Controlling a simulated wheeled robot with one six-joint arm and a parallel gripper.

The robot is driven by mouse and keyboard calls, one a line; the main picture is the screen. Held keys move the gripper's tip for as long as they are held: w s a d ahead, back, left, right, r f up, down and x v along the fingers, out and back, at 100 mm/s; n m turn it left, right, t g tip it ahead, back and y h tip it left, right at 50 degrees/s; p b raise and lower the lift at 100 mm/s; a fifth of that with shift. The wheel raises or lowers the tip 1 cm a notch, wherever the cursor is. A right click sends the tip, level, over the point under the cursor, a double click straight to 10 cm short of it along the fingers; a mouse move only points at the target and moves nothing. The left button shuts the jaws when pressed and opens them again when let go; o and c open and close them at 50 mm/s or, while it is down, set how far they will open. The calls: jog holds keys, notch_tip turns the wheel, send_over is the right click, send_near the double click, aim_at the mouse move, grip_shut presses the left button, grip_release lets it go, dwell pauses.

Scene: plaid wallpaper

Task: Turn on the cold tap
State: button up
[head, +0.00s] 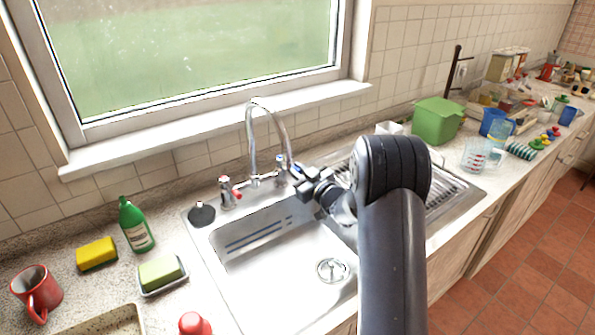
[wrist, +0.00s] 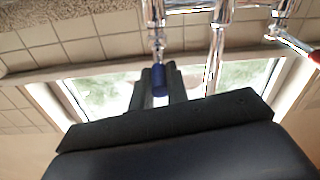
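The cold tap (head: 281,163), with a blue handle, stands to the right of the spout behind the sink. The hot tap (head: 229,194), with a red handle, stands to the left. My gripper (head: 298,178) is just in front and right of the cold tap in the head view. In the wrist view, the blue handle (wrist: 160,79) appears between the tips of my gripper's two dark fingers (wrist: 159,88). A narrow gap, about as wide as the handle, shows between the fingers. I cannot tell whether they touch it. No running water is visible at the spout (head: 255,125).
The steel sink (head: 250,262) lies below, with a green bottle (head: 136,225), yellow sponge (head: 97,254), soap (head: 160,272) and red mug (head: 36,288) to its left. A green box (head: 437,121) and measuring jug (head: 476,156) stand to the right. The window is behind.

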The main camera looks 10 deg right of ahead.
grip_shut()
jog(key=shift+w+d+r+n+g+y+p, duration=0.15)
jog(key=shift+w+d+n+g+y, duration=0.2)
jog(key=shift+d+n+g+y, duration=0.35)
jog(key=shift+w+d+f+n+g+y+p, duration=0.1)
jog(key=shift+w+d+n+g+y, duration=0.3)
jog(key=shift+n+g+y, duration=0.65)
jog(key=shift+w+d+r+n+g+y+p, duration=0.15)
jog(key=shift+w+d+n+g+y, duration=0.35)
jog(key=shift+y, duration=0.65)
jog(key=shift+s, duration=0.15)
jog(key=o, duration=0.6)
grip_release()
jog(key=shift+f, duration=0.15)
jog(key=shift+s, duration=0.1)
